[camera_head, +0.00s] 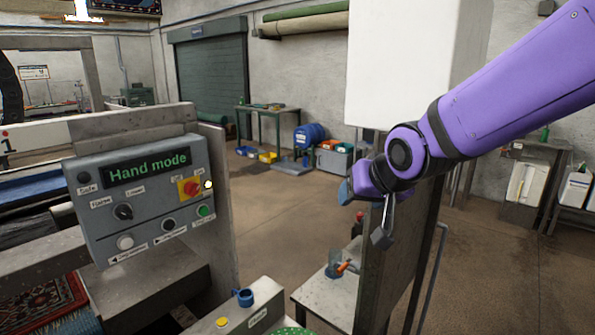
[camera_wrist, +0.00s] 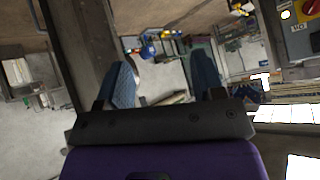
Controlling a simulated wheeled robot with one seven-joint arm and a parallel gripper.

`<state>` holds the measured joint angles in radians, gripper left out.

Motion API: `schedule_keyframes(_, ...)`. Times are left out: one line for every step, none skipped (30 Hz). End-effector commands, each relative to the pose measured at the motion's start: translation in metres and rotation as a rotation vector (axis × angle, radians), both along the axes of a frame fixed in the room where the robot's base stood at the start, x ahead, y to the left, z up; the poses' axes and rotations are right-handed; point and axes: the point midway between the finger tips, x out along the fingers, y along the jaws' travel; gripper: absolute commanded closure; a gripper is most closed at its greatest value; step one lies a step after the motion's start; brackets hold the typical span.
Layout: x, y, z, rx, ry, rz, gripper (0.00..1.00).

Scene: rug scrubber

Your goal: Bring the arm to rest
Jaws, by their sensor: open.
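My purple arm (camera_head: 510,85) reaches in from the upper right in the head view. My gripper (camera_head: 364,212) hangs at its end, in front of the upright grey panel (camera_head: 400,255) and right of the control box. In the wrist view my gripper (camera_wrist: 162,75) shows two blue-padded fingers spread apart, with nothing between them. The control box (camera_head: 150,190) reads "Hand mode" and carries a red and yellow switch (camera_head: 190,188), a black knob and several buttons. My gripper is apart from the box.
A small box with a yellow button and a blue ring (camera_head: 250,305) stands at the bottom middle. A large white block (camera_head: 405,65) is behind my arm. The brown floor (camera_head: 290,200) beyond is mostly clear.

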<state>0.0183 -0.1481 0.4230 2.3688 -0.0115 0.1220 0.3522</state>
Motion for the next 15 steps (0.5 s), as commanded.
schedule_keyframes(-0.011, -0.016, 0.008, -0.033, 0.004, -0.017, 0.38)
schedule_keyframes(-0.017, -0.026, 0.012, -0.052, 0.012, -0.027, 0.38)
schedule_keyframes(-0.026, -0.039, 0.017, -0.078, 0.025, -0.038, 0.38)
schedule_keyframes(-0.033, -0.048, 0.02, -0.094, 0.034, -0.049, 0.38)
schedule_keyframes(-0.041, -0.057, 0.023, -0.11, 0.044, -0.057, 0.38)
schedule_keyframes(-0.051, -0.069, 0.027, -0.129, 0.059, -0.068, 0.38)
schedule_keyframes(-0.059, -0.078, 0.03, -0.142, 0.069, -0.077, 0.38)
schedule_keyframes(-0.067, -0.086, 0.033, -0.154, 0.08, -0.085, 0.38)
schedule_keyframes(-0.079, -0.097, 0.036, -0.168, 0.097, -0.094, 0.38)
schedule_keyframes(-0.088, -0.105, 0.038, -0.177, 0.109, -0.103, 0.38)
schedule_keyframes(-0.097, -0.113, 0.04, -0.185, 0.121, -0.108, 0.38)
schedule_keyframes(-0.11, -0.123, 0.043, -0.193, 0.139, -0.117, 0.38)
schedule_keyframes(-0.119, -0.129, 0.044, -0.199, 0.153, -0.121, 0.38)
schedule_keyframes(-0.129, -0.136, 0.045, -0.203, 0.166, -0.126, 0.38)
schedule_keyframes(-0.142, -0.145, 0.047, -0.207, 0.184, -0.131, 0.38)
